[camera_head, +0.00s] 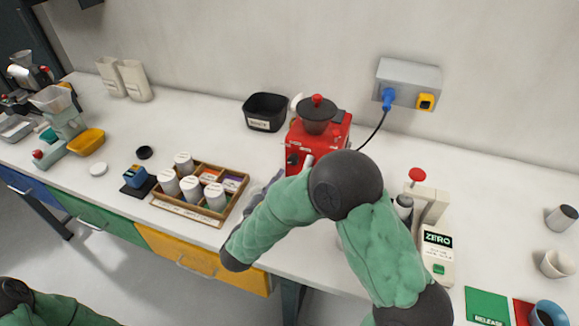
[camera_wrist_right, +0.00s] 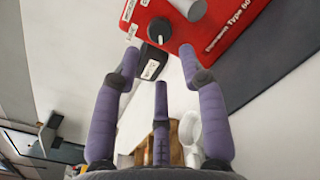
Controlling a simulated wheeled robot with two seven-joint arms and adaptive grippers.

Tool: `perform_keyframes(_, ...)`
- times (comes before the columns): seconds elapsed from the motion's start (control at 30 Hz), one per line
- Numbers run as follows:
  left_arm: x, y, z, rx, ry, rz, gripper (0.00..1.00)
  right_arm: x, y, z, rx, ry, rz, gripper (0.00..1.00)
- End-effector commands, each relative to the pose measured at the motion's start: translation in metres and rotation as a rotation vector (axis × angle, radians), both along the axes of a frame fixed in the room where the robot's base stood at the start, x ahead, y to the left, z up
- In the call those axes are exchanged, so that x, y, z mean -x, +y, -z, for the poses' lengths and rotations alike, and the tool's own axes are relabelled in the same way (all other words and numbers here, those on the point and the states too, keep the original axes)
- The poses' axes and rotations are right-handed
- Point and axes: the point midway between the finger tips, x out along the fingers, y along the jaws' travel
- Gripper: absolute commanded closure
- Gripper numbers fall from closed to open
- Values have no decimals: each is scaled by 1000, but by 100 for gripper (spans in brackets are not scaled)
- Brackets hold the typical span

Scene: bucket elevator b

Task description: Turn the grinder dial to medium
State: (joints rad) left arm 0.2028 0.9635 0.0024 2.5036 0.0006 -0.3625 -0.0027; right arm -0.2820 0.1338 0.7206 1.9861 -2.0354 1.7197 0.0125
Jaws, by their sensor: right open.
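The red grinder (camera_head: 318,138) stands at the back of the bench, with a dark hopper and red knob on top. Its black dial (camera_head: 292,158) is on the front face and shows large in the right wrist view (camera_wrist_right: 159,30). White labels sit beside the dial; I cannot read them or tell the setting. My right gripper (camera_wrist_right: 160,66) is open, its purple fingers pointing at the grinder face, with the dial just beyond the fingertips and apart from them. In the head view my right arm mostly hides the gripper. My left gripper is out of view.
A wooden tray (camera_head: 228,209) with several white-lidded jars stands left of the grinder. A black bin (camera_head: 265,112) stands behind it to the left. A blue plug and cable run to the wall socket box (camera_head: 408,82). A scale (camera_head: 437,252) stands right of my arm.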

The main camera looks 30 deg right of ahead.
Motion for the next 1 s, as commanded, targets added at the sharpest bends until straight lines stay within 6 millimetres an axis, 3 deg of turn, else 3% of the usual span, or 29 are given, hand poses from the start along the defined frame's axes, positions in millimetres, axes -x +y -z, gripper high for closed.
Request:
perform_keyframes(0.2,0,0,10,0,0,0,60,-24,-33,2,-2,0,5,58)
perform_keyframes(0.4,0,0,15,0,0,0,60,-39,-52,2,-1,0,2,58)
perform_keyframes(0.83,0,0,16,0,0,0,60,-45,-59,1,-1,2,-1,58)
perform_keyframes(0.87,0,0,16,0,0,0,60,-45,-59,1,-1,2,-1,61)
perform_keyframes(1.0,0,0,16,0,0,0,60,-45,-59,1,-1,2,-1,100)
